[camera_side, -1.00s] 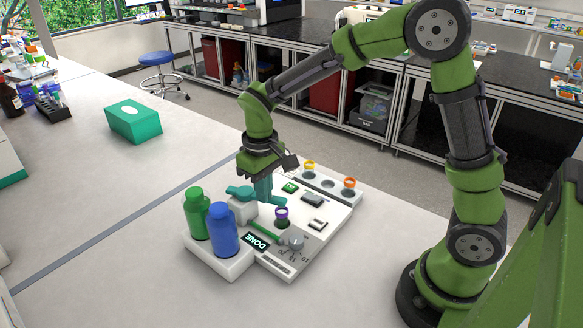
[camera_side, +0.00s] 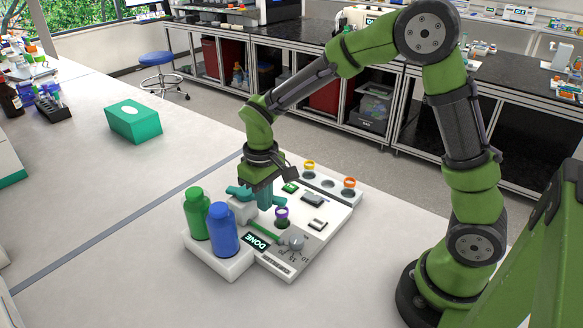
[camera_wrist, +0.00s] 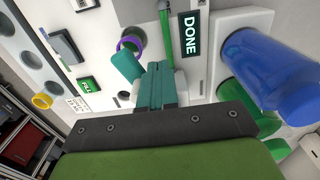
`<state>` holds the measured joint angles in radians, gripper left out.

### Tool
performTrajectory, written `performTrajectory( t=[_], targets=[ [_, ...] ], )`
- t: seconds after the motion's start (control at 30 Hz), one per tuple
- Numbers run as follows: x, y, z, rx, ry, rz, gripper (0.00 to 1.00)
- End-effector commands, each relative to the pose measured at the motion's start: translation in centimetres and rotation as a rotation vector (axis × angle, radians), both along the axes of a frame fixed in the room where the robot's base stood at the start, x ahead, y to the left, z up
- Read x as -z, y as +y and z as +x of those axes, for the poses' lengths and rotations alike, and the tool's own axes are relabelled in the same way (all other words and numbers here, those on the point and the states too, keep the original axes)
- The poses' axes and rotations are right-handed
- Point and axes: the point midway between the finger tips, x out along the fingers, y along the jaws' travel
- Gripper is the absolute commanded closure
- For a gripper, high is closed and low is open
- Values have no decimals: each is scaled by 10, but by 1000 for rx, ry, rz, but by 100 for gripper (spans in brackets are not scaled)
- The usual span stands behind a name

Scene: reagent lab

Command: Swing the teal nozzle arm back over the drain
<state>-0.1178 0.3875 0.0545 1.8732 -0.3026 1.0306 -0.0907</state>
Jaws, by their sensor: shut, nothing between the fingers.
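The teal nozzle arm (camera_side: 238,191) lies across the top of the grey-white block on the white device, between the bottles and the purple-ringed holder (camera_side: 282,213). In the wrist view its teal end (camera_wrist: 125,68) shows left of my fingers, close to the purple ring (camera_wrist: 131,44). My gripper (camera_side: 265,205) points down beside the nozzle arm, with its teal fingers together and nothing between them. In the wrist view the fingers (camera_wrist: 162,82) overlap the nozzle arm, so I cannot tell whether they touch it. I cannot pick out the drain for certain.
A green bottle (camera_side: 196,214) and a blue bottle (camera_side: 223,230) stand close on the left. A green lever, a knob (camera_side: 296,242) and a DONE display (camera_side: 257,242) are at the front. Yellow and orange rings (camera_side: 349,182) sit at the back.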

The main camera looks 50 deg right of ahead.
Motion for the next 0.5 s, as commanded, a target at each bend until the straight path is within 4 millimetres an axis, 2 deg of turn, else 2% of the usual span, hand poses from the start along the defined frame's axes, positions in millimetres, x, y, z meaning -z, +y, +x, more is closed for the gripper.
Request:
performTrajectory(
  t=[0.5],
  targets=[
    [0, -19, 7, 2, -1, 0, 100]
  ],
)
